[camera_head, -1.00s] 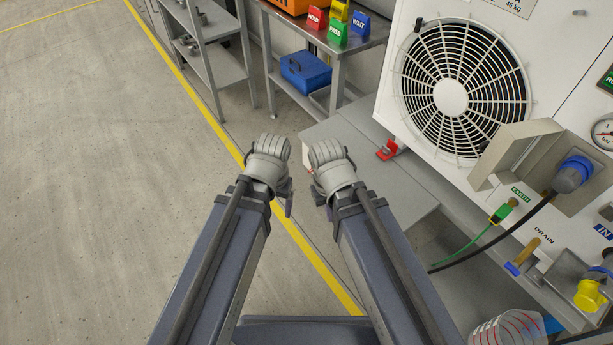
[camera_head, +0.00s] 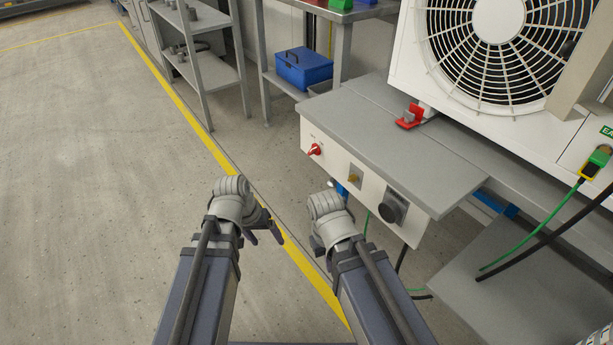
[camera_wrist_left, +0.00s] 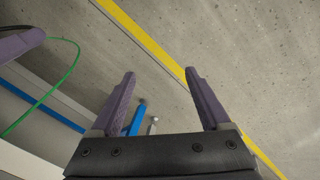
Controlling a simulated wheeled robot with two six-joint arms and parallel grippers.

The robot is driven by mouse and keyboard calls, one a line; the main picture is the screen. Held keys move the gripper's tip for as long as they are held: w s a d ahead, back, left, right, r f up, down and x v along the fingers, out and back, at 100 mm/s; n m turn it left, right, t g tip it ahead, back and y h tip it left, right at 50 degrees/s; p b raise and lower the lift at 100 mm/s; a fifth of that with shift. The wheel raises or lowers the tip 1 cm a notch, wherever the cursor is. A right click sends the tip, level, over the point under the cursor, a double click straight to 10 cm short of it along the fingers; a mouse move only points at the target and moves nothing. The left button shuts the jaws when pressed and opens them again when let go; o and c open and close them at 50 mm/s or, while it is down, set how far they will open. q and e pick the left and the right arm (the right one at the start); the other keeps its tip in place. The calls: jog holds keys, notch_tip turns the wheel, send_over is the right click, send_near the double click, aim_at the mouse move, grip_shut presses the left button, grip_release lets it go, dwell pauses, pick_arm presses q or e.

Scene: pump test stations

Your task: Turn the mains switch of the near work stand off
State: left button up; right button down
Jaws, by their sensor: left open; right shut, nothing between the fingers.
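The near work stand (camera_head: 330,165) has a white front panel under a grey top. A red switch handle (camera_head: 314,150) sits at the left end of this panel, with a small brass fitting (camera_head: 354,178) and a black round socket (camera_head: 391,208) to its right. My left gripper (camera_head: 266,226) is over the floor, in front of and apart from the panel. In the left wrist view it is open and empty (camera_wrist_left: 160,73). My right gripper (camera_head: 318,240) is nearer the panel, below the red switch. Its fingers are mostly hidden by its wrist.
A white fan unit (camera_head: 410,60) stands on the stand, with a red clamp (camera_head: 410,117) at its foot. Green and black cables hang at the right. A grey shelf (camera_head: 205,80) and a table with a blue toolbox (camera_head: 304,68) stand behind. Floor at left is free.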

pick_arm(q)
jog(key=w+d+f+t+h+b, duration=0.2)
jog(key=w+d+f+h+b, duration=0.1)
jog(key=w+f+b, duration=0.15)
jog(key=n+t+h+b, duration=0.1)
jog(key=n+t+h, duration=0.1)
jog(key=t+h, duration=0.6)
send_near(313, 150)
jog(key=w+f+h, duration=0.1)
jog(key=w+f, duration=0.1)
jog(key=w, duration=0.1)
jog(key=x, duration=0.7)
jog(key=shift+d+g, duration=0.2)
jog(key=shift+g, duration=0.1)
pick_arm(e)
notch_tip(313, 150, down, 8)
pick_arm(q)
jog(key=shift+c, duration=0.2)
grip_shut()
